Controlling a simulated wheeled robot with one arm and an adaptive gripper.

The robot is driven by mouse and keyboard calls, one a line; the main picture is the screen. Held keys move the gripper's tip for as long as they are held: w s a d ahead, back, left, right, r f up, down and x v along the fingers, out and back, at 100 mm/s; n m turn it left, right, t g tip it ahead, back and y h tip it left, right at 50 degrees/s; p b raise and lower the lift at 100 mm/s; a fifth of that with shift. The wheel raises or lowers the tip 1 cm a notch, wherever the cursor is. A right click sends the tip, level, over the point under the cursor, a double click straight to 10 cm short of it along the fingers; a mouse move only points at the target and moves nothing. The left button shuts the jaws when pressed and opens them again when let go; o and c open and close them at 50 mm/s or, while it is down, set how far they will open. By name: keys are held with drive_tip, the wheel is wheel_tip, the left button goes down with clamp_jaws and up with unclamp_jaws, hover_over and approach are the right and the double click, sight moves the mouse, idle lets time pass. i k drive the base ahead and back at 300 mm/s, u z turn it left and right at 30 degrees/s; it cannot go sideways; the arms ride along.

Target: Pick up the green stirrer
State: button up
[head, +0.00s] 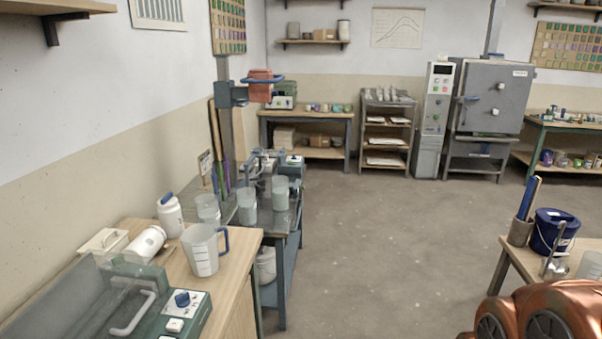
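A thin upright green stick (215,179), which looks like the green stirrer, stands at the left by the wall. It is behind the clear beakers on the dark bench (228,212). A purple stick (226,176) stands close to its right. The sticks are small here, and their lower ends are hidden behind a beaker (208,208). My gripper is not in view; an orange part of my own body shows at the bottom right.
A wooden counter with a measuring jug (203,250) and white bottles is at the near left. A table with a blue bucket (553,231) is at the right. A kiln (489,97) and shelves line the back. The middle floor (385,230) is clear.

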sight(220, 173)
drive_tip(key=i, duration=2.6)
drive_tip(key=u, duration=2.95)
